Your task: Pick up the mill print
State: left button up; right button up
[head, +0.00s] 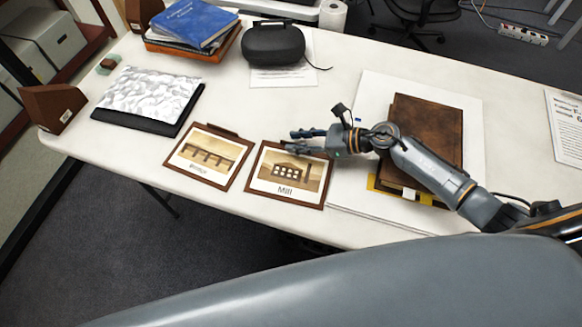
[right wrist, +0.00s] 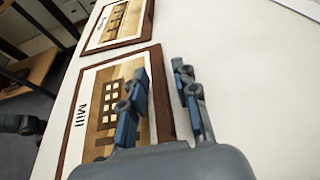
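The mill print (head: 287,180) lies flat on the white table, a brown-framed card with a building picture and the word "Mill". In the right wrist view the mill print (right wrist: 82,124) is partly hidden behind my fingers. My right gripper (head: 298,141) is over the print's back edge, with its fingers pointing left. In the right wrist view the fingers of the gripper (right wrist: 160,68) are apart with nothing between them; one is over the print and the other over bare table. I cannot tell whether they touch the print. My left gripper is not in view.
A similar bridge print (head: 209,157) lies just left of the mill print. A brown book (head: 428,125) on white board is under my right forearm.

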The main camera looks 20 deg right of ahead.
jog(key=shift+x, duration=1.1)
jog(key=shift+d, duration=0.1)
grip_shut()
jog(key=shift+r, duration=0.15)
